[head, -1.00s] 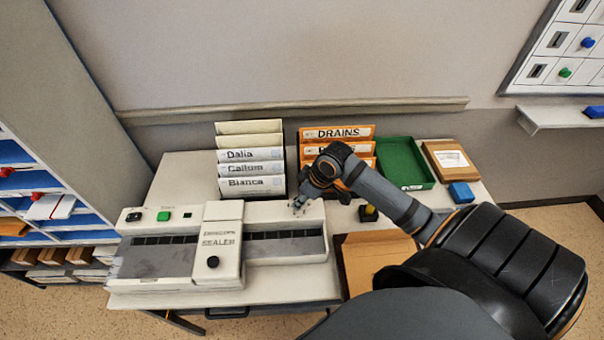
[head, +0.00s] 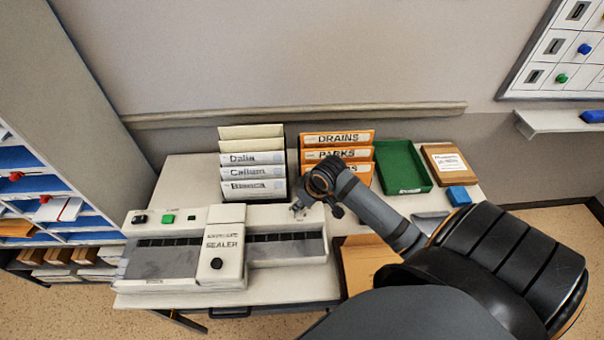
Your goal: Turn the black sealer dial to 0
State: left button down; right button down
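The white envelope sealer (head: 282,216) stands on the left part of the table. A small black dial (head: 140,219) sits at its back left, beside a green button (head: 168,219). A round black knob (head: 216,264) sits on the front of its raised middle block. Any marks or numbers around either are too small to read. My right gripper (head: 299,211) points down over the sealer's back right corner, well to the right of both black controls. Its fingers are too small to show whether they are open, and I cannot tell whether they touch. My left gripper is not in view.
A rack of white folders (head: 252,187) and orange folders (head: 337,139) stand behind the sealer. A green tray (head: 403,167), a brown box (head: 447,163) and a blue block (head: 459,195) are at the right. A brown envelope (head: 362,264) lies partly under my arm.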

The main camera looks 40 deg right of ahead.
jog(key=c, duration=1)
grip_release()
jog(key=v, duration=0.6)
jog(key=shift+d, duration=0.1)
jog(key=shift+s+r, duration=0.3)
jog(key=shift+r, duration=0.4)
